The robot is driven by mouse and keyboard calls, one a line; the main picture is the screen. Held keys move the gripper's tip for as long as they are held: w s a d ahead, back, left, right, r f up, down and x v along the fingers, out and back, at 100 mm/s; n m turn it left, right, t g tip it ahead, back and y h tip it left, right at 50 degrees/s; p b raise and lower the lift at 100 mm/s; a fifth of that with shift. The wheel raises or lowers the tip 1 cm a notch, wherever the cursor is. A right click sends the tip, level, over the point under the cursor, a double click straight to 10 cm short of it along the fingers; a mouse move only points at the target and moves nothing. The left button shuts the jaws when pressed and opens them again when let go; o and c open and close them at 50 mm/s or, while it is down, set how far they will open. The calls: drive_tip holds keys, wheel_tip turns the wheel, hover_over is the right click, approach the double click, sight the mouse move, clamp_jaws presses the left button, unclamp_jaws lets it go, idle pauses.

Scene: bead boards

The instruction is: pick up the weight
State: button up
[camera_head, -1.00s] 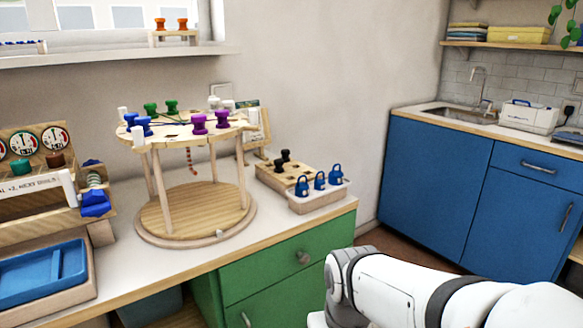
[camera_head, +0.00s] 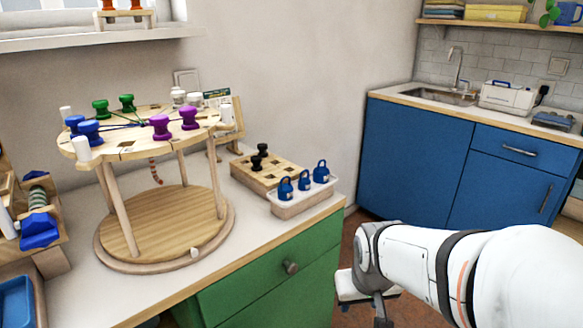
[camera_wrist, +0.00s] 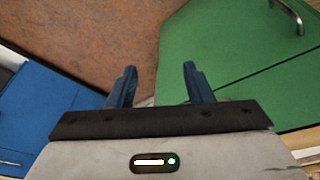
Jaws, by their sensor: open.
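Three blue weights with ring handles stand in a row in a white tray (camera_head: 300,206) near the right end of the counter in the head view: a left one (camera_head: 285,190), a middle one (camera_head: 304,181) and a right one (camera_head: 320,172). I cannot tell which one the task means. My gripper (camera_wrist: 159,70) is open and empty in the wrist view, its two blue fingers apart over brown floor beside the green cabinet. No weight shows in the wrist view. In the head view my arm is low at the right, in front of and below the tray, well apart from the weights.
A wooden block (camera_head: 268,173) with two black pegs sits just behind the tray. A tall round wooden stand (camera_head: 222,246) with coloured spools is to the left. The green cabinet (camera_head: 265,285) is below the counter. Open floor lies between it and the blue cabinets (camera_head: 415,165).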

drive_tip(key=w+d+r+t+p, duration=0.1)
drive_tip(key=w+r+t+p, duration=0.15)
drive_tip(key=w, duration=0.45)
drive_tip(key=w+d+r+t+p, duration=0.1)
drive_tip(key=w+r+t, duration=0.15)
drive_tip(key=w, duration=0.45)
drive_tip(key=n+t+y+p, duration=0.3)
drive_tip(key=t+y+p, duration=0.1)
drive_tip(key=t, duration=0.3)
approach(325, 175)
drive_tip(key=x, duration=0.4)
drive_tip(key=shift+w, duration=0.2)
drive_tip(key=shift+y, duration=0.3)
drive_tip(key=b+x, duration=0.1)
drive_tip(key=x, duration=0.7)
drive_tip(key=shift+s, duration=0.1)
drive_tip(key=c, duration=0.9)
